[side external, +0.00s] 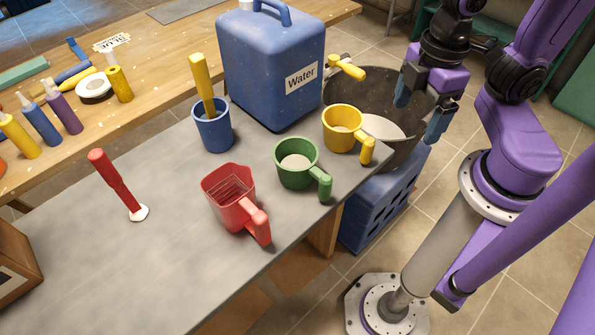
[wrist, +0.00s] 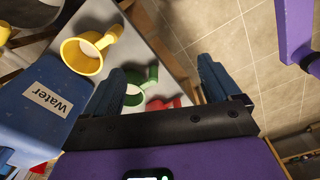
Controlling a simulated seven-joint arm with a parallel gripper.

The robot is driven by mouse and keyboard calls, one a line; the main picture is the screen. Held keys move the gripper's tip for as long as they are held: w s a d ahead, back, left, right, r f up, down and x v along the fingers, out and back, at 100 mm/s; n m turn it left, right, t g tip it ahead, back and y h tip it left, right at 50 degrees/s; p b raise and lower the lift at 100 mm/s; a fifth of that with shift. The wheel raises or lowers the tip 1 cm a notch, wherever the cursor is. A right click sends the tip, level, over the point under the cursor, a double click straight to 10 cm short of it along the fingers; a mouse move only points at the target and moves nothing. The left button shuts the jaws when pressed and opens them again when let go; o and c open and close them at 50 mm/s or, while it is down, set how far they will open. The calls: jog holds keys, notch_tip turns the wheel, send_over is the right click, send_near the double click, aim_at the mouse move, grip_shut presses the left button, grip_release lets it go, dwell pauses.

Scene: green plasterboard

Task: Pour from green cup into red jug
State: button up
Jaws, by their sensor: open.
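The green cup (side external: 296,168) stands upright on the grey table with pale contents inside and its handle toward the front right. The red jug (side external: 230,196) stands upright to its left and nearer the front, with lines marked on its inner wall and its handle toward the table edge. My gripper (side external: 421,106) is open and empty, off the table to the right of the cups. In the wrist view the green cup (wrist: 151,82) and red jug (wrist: 160,104) show partly between the blue fingers (wrist: 165,85), farther off and partly hidden by the gripper.
A yellow cup (side external: 342,130) with pale contents stands behind the green cup, on my gripper's side. A blue water container (side external: 270,70) and a blue cup (side external: 213,130) with a yellow-handled tool stand behind. A red-handled tool (side external: 118,185) is at left. A dark bin (side external: 345,90) is beyond the table.

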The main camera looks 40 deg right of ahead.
jog(key=w+a+f+n, duration=0.1)
jog(key=w+a+n, duration=0.4)
jog(key=w+a, duration=0.6)
send_over(320, 175)
jog(key=f, duration=1.2)
jog(key=shift+s+d+f, duration=0.15)
jog(key=shift+s, duration=0.15)
jog(key=shift+w+f, duration=0.15)
jog(key=shift+f, duration=1.25)
jog(key=shift+w+f, duration=0.1)
jog(key=shift+f, duration=1.25)
jog(key=shift+a, duration=0.2)
jog(key=c, duration=1.2)
